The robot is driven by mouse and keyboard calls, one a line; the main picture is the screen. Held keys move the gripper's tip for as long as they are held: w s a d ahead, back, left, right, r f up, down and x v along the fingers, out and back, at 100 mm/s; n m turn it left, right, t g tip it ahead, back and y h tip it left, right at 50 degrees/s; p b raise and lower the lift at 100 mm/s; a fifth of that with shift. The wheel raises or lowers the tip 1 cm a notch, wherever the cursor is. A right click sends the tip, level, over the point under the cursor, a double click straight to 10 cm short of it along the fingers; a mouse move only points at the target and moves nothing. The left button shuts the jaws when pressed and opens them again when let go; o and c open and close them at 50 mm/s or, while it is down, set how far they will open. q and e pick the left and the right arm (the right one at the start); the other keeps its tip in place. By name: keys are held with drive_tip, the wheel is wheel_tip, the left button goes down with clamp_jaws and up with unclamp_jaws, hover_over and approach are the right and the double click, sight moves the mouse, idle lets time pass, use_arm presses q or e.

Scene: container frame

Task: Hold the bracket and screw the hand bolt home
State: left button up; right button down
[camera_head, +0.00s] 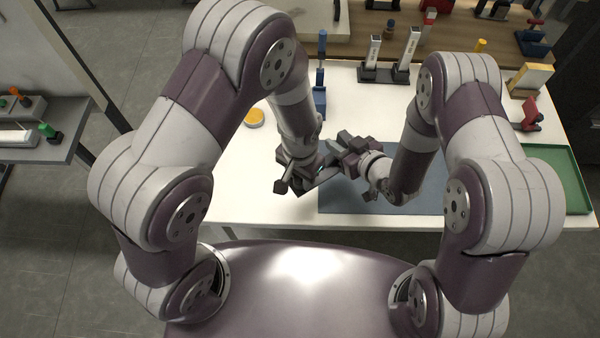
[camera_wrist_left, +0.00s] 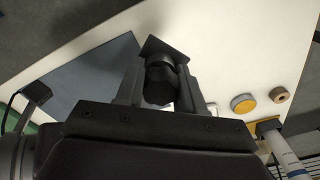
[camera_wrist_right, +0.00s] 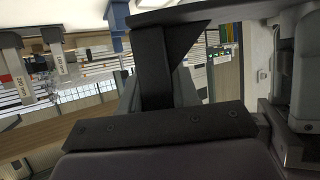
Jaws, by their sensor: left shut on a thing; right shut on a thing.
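My left gripper (camera_head: 318,174) and right gripper (camera_head: 340,158) meet above the near part of the table. In the left wrist view, the left fingers are shut on a dark round knob, which looks like the hand bolt (camera_wrist_left: 160,82). A dark square plate, seemingly part of the bracket (camera_wrist_left: 163,48), lies just beyond the knob. In the right wrist view, the right gripper is shut on the dark angled bracket (camera_wrist_right: 165,45). The bolt's shank is hidden, so I cannot tell how deep it sits. In the head view the arms hide most of both parts.
A blue-grey mat (camera_head: 340,199) lies below the grippers on the white table (camera_head: 235,190). A yellow-topped disc (camera_head: 254,117) and a blue upright tool (camera_head: 320,80) stand left of centre. A green tray (camera_head: 565,175) is at the right edge. Upright labelled blocks (camera_head: 408,48) stand behind.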

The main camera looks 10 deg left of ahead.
use_arm(q)
drive_tip(key=m, duration=0.6)
drive_tip(key=shift+m, duration=0.4)
drive_tip(key=o, duration=1.2)
drive_tip(key=shift+o, duration=0.2)
wheel_tip(320, 180, up, 12)
drive_tip(key=shift+a, duration=0.1)
